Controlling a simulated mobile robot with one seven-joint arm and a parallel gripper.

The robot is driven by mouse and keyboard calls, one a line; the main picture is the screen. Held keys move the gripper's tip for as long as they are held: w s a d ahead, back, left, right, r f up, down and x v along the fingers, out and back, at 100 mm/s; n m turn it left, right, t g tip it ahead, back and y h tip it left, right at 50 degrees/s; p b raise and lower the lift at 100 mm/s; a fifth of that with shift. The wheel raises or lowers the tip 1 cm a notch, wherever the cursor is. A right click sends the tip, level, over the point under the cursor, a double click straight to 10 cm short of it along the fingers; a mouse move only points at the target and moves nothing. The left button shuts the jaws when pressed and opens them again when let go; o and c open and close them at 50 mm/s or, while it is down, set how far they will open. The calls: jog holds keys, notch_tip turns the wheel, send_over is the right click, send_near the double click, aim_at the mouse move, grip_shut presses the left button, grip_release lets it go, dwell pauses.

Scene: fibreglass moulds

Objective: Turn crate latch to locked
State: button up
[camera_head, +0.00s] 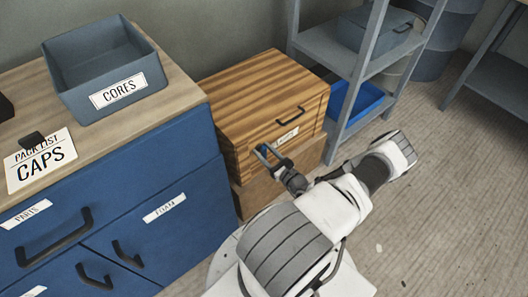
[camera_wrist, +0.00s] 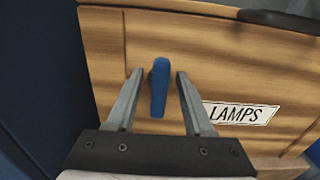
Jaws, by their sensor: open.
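The wooden crate (camera_head: 258,100) stands to the right of the blue cabinet, with a dark handle and a white label on its front. In the wrist view its front (camera_wrist: 205,65) fills most of the picture, and the label reads LAMPS. The blue latch (camera_wrist: 159,87) stands nearly upright on the crate front, leaning slightly. My gripper (camera_wrist: 157,74) is open, with one finger on each side of the latch and visible gaps between. In the head view my gripper (camera_head: 267,154) is at the crate's lower left front, where the latch shows only as a small blue patch.
The blue cabinet (camera_head: 180,235) stands close on the left, bearing a grey CORES bin (camera_head: 82,77) and a CAPS card (camera_head: 40,160). A grey shelf (camera_head: 352,95) with a blue tray (camera_head: 366,104) stands right of the crate. The floor at right is clear.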

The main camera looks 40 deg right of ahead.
grip_shut()
jog(key=shift+m, duration=0.3)
jog(key=m, duration=0.4)
jog(key=shift+d+f+b, duration=0.15)
jog(key=shift+b, duration=0.2)
jog(key=m+b, duration=0.1)
jog(key=m, duration=0.3)
jog(key=shift+d+f+m, duration=0.1)
jog(key=shift+m, duration=0.3)
jog(key=m+b, duration=0.1)
jog(key=m, duration=0.3)
jog(key=shift+d+f+m, duration=0.1)
jog(key=shift+f+m, duration=0.05)
jog(key=shift+m, duration=0.15)
jog(key=shift+f+m+b, duration=0.1)
jog(key=shift+m+b, duration=0.2)
jog(key=shift+m, duration=1.6)
